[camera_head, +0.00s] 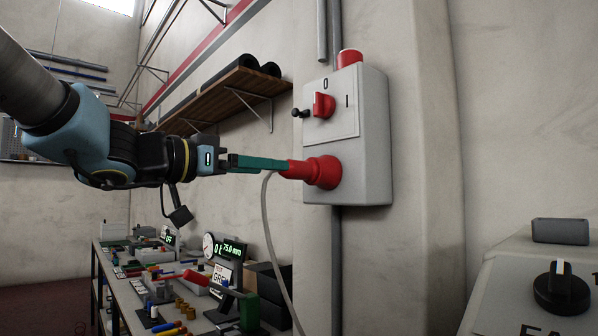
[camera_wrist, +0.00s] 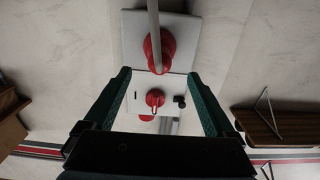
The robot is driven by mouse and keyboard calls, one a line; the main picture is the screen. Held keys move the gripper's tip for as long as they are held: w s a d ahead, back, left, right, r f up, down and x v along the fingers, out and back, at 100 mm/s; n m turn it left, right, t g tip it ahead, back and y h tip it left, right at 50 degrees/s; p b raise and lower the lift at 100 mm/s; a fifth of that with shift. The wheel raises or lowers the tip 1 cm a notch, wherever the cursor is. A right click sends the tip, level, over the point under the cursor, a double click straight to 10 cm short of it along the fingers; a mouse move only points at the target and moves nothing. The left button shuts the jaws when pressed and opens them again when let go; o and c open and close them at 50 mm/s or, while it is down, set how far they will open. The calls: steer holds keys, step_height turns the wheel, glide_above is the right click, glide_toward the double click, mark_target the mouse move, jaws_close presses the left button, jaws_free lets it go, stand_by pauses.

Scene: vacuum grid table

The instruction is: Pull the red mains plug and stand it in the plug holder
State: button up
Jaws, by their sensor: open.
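The red mains plug (camera_head: 299,170) sits in the red socket (camera_head: 326,172) low on the grey switch box, with a grey cable hanging from it. The plug's red body (camera_wrist: 166,46) also shows in the wrist view, with the cable crossing in front of it. My gripper (camera_head: 286,165) is level with the plug, its teal fingertips overlapping the plug's rear end in the head view. In the wrist view my gripper (camera_wrist: 159,73) is open, one finger to each side of the plug, with gaps visible. I cannot make out the plug holder for certain.
The switch box (camera_head: 376,130) carries a red rotary switch (camera_head: 323,105), a small black knob and a red top lamp. A wooden shelf (camera_head: 225,98) with black rolls is behind. A cluttered workbench (camera_head: 128,298) stands below left. A control panel (camera_head: 535,290) is at lower right.

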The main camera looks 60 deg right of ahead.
mark_target(296, 170)
steer(key=x, duration=0.7)
steer(key=shift+p+x, duration=0.35)
steer(key=shift+x, duration=0.55)
steer(key=shift+p, duration=0.55)
stand_by(0.4)
steer(key=shift+c, duration=0.2)
jaws_close()
stand_by(0.6)
steer(key=shift+a, duration=0.15)
steer(key=shift+p+v, duration=0.6)
steer(key=shift+v, duration=2.3)
